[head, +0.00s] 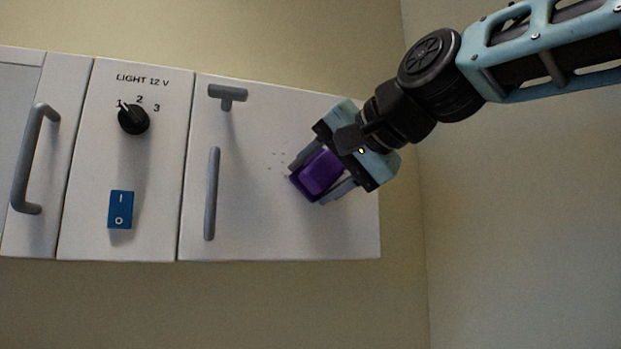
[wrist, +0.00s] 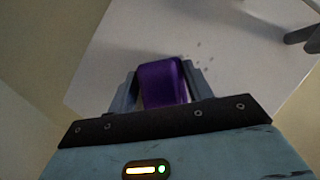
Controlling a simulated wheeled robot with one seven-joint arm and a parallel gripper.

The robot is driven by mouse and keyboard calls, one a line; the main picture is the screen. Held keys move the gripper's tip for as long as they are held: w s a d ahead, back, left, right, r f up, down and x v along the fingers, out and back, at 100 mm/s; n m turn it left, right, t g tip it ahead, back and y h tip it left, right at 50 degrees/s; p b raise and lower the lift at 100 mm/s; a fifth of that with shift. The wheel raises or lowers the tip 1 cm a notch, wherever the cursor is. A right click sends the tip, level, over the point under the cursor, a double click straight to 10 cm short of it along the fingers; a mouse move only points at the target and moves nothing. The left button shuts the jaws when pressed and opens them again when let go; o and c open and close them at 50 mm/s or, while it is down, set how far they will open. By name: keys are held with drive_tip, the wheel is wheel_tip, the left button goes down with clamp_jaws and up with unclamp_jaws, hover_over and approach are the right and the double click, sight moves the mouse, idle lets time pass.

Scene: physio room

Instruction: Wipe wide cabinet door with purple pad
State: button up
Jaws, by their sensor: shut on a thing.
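The purple pad (head: 318,174) is held between the fingers of my gripper (head: 322,178). The pad also shows in the wrist view (wrist: 163,84), between the two grey fingers (wrist: 163,88). The wide cabinet door (head: 275,215) is white and is the rightmost panel in the head view. My gripper is in front of its right half. The door fills the upper part of the wrist view (wrist: 130,35). Small grey specks (head: 279,158) lie on the door just left of the pad. I cannot tell whether the pad touches the door.
The door carries a vertical bar handle (head: 212,194) and a T-shaped grey fitting (head: 228,94). Left of it is a panel with a black knob (head: 134,119) and a blue switch (head: 121,209). Further left is another handle (head: 32,160). A wall (head: 510,220) stands at the right.

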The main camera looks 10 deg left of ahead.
sight(251, 185)
drive_tip(key=w+d+b, duration=0.2)
drive_tip(key=w+d, duration=0.2)
drive_tip(key=d, duration=0.2)
drive_tip(key=shift+d+b, duration=0.2)
drive_tip(key=shift+b, duration=0.15)
idle(0.4)
drive_tip(key=shift+s+a+p, duration=0.55)
drive_tip(key=shift+s+a, duration=0.1)
drive_tip(key=shift+a, duration=0.45)
drive_tip(key=shift+s+a+p, duration=0.5)
drive_tip(key=shift+s+a, duration=0.2)
drive_tip(key=shift+a, duration=0.45)
drive_tip(key=shift+s+a+p, duration=0.55)
drive_tip(key=shift+s+a, duration=0.1)
drive_tip(key=shift+a, duration=0.45)
drive_tip(key=shift+s+a+r+p, duration=0.1)
drive_tip(key=shift+s+a+p, duration=0.4)
drive_tip(key=shift+a+p, duration=0.2)
drive_tip(key=shift+s+a+f+p, duration=0.1)
drive_tip(key=shift+s+a+p, duration=0.4)
drive_tip(key=shift+a, duration=0.35)
drive_tip(key=shift+s+a+r+p, duration=0.1)
drive_tip(key=shift+s+a+p, duration=0.35)
drive_tip(key=shift+a+p, duration=0.3)
drive_tip(key=shift+s+a+p, duration=0.4)
drive_tip(key=shift+s+a, duration=0.1)
drive_tip(key=shift+a, duration=0.35)
drive_tip(key=shift+s+f, duration=0.1)
drive_tip(key=shift+f, duration=0.1)
